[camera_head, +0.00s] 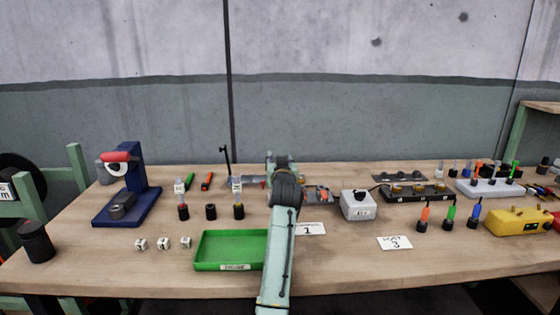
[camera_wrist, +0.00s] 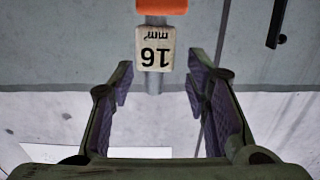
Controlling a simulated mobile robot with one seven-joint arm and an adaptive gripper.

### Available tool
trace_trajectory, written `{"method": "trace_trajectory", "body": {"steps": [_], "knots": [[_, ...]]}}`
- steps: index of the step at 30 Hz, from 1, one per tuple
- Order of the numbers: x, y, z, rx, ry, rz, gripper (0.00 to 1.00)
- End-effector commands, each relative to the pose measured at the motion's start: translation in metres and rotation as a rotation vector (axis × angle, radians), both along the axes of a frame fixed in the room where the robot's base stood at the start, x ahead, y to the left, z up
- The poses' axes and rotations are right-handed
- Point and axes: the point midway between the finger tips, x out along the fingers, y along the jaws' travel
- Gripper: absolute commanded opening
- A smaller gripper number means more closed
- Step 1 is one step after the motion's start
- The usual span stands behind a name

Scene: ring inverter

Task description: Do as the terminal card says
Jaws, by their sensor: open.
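A card on the bench (camera_head: 309,229) shows a "1"; its other writing is partly hidden by my arm. A second card (camera_head: 395,243) ends in "3". In the wrist view, my gripper (camera_wrist: 160,80) is open, with a white tag (camera_wrist: 155,48) reading "16 mm" upside down between or just beyond its fingertips. The tag sits on a grey shaft, beside an orange part (camera_wrist: 162,6). It appears to be the tagged upright tool (camera_head: 238,198) in the head view. A similar tagged tool (camera_head: 181,198) stands left of it. The fingers do not visibly touch the tag.
A green tray (camera_head: 207,262), three white cubes (camera_head: 163,243) and a blue press (camera_head: 140,180) lie left. A grey box (camera_head: 358,206), a dark terminal strip (camera_head: 388,195), coloured drivers (camera_head: 450,214) and a yellow device (camera_head: 518,222) stand right. The bench front between the cards is clear.

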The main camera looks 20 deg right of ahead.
Motion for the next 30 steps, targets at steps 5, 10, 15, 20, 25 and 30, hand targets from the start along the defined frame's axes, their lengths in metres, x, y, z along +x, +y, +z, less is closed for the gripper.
{"method": "trace_trajectory", "body": {"steps": [5, 10, 15, 20, 25, 30], "knots": [[-0.007, -0.002, -0.016, 0.007, 0.017, -0.004, 0.43], [-0.028, 0.006, -0.011, 0.005, 0.013, -0.004, 0.43], [-0.053, 0.014, -0.002, 0.001, 0.004, -0.002, 0.43], [-0.071, 0.02, 0.004, -0.001, -0.002, -0.001, 0.43], [-0.08, 0.023, 0.008, -0.001, -0.005, 0.0, 0.43], [-0.082, 0.024, 0.009, -0.002, -0.006, 0.0, 0.43]]}}
